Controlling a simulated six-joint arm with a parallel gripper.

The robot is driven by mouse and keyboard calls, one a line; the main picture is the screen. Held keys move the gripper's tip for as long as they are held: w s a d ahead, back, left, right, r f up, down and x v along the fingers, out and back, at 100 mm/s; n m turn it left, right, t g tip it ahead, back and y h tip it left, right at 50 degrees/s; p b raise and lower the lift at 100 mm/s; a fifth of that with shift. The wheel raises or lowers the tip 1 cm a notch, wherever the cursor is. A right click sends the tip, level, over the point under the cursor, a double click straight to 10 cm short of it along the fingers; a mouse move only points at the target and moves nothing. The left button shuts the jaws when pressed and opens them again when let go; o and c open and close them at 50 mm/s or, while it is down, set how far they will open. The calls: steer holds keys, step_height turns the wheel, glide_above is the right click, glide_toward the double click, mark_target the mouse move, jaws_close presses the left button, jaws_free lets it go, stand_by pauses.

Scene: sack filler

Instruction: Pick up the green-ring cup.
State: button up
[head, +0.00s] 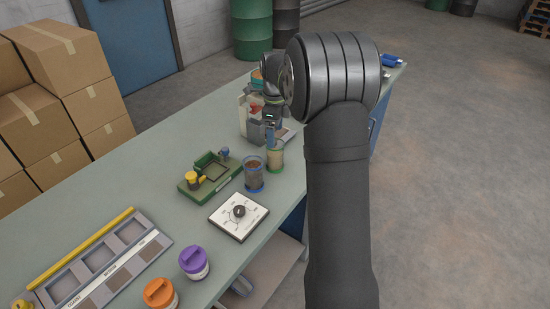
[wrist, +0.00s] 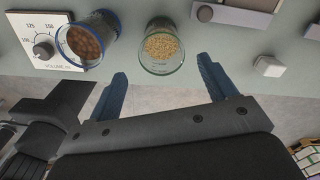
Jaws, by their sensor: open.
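The green-ring cup (head: 275,160) is a clear cup of pale yellow grain, standing upright near the bench's right edge. In the wrist view the green-ring cup (wrist: 162,45) is just beyond the fingertips, in line with the gap between them. My gripper (wrist: 162,67) is open and empty, with one blue finger to each side of that gap. In the head view my gripper (head: 270,136) is just above and behind the cup, partly hidden by my wrist.
A blue-ring cup (head: 254,176) with brown balls stands close beside the green-ring cup, on its left. A white dial box (head: 238,216) and a green tray fixture (head: 209,172) are nearby. Bins and a small white block (wrist: 270,67) lie on the other side. The bench edge is close.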

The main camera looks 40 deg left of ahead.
mark_target(275, 154)
step_height(275, 154, down, 10)
steer(key=shift+w+r, duration=0.1)
steer(key=c, duration=1.1)
steer(key=shift+o, duration=0.2)
steer(key=shift+r, duration=0.1)
